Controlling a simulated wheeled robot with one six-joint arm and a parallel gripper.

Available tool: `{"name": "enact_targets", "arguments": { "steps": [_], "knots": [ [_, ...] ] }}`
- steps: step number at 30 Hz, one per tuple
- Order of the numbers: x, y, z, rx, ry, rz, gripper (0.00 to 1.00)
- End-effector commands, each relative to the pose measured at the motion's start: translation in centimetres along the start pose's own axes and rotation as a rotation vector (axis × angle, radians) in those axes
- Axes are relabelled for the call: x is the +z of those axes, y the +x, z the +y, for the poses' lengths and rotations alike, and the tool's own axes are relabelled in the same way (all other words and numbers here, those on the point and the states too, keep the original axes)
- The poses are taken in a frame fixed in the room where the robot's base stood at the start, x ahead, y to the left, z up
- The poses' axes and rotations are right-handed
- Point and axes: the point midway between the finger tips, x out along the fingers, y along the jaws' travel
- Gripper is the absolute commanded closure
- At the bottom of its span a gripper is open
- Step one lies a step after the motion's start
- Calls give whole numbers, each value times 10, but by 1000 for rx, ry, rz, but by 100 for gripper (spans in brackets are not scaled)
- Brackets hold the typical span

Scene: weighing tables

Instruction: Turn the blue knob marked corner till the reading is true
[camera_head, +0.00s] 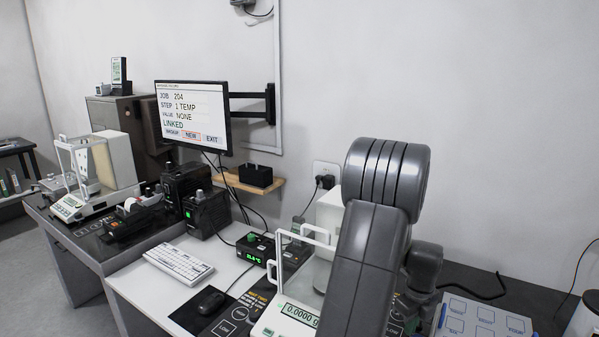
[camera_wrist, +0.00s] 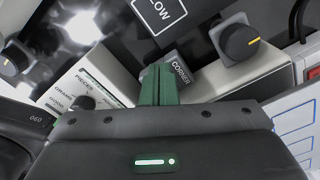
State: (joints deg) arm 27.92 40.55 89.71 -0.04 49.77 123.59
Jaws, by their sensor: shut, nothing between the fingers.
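My gripper (camera_wrist: 157,70) shows in the wrist view as two green fingers pressed together, with nothing between them. The fingertips are beside a grey label reading CORNER (camera_wrist: 181,71). No blue knob shows clearly; the one marked corner may be hidden behind the fingers or gripper body. A dark knob with an orange mark (camera_wrist: 238,41) is to the upper right of the fingers. In the head view, a balance (camera_head: 268,329) has a green display reading about 0.0000 (camera_head: 299,314); my arm hides its right side.
Another dark knob (camera_wrist: 14,58) is at the wrist view's left, and a small black knob (camera_wrist: 85,102) is by a PIECES and GRAMS panel (camera_wrist: 75,88). A monitor (camera_head: 193,115), keyboard (camera_head: 178,264) and mouse (camera_head: 211,300) are left of my arm.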

Motion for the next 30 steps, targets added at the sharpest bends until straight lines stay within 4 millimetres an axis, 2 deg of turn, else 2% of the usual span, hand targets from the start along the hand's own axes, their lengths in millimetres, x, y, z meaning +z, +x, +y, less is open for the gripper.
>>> {"name": "enact_targets", "arguments": {
  "steps": [5,19,30],
  "knots": [
    [2,-5,0,0,0,-1,100],
    [2,-59,0,-1,0,-1,100],
    [2,-60,0,0,-1,0,100]
  ]
}}
